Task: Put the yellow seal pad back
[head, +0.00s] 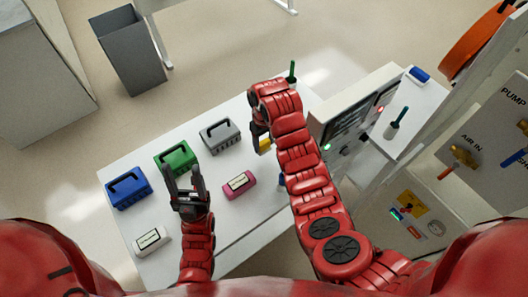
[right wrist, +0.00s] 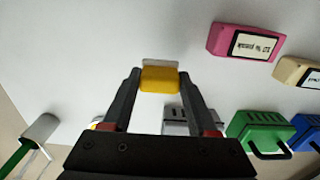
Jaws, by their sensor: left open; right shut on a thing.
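The yellow seal pad (head: 265,146) is at the tip of my right gripper (head: 262,133), over the white table's right part. In the right wrist view the pad (right wrist: 160,79) sits between the two fingertips of my right gripper (right wrist: 158,82), which is shut on it. A pale strip shows along the pad's far edge. I cannot tell whether the pad touches the table. My left gripper (head: 183,180) is open and empty, between the green box and the pink box in the head view.
On the white table (head: 205,215) stand a blue box (head: 128,188), a green box (head: 176,157), a grey box (head: 220,135), a pink labelled box (head: 239,185) and a white labelled box (head: 152,240). A panel (head: 350,125) with lights stands right. A blue pad (head: 419,75) lies on a ledge.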

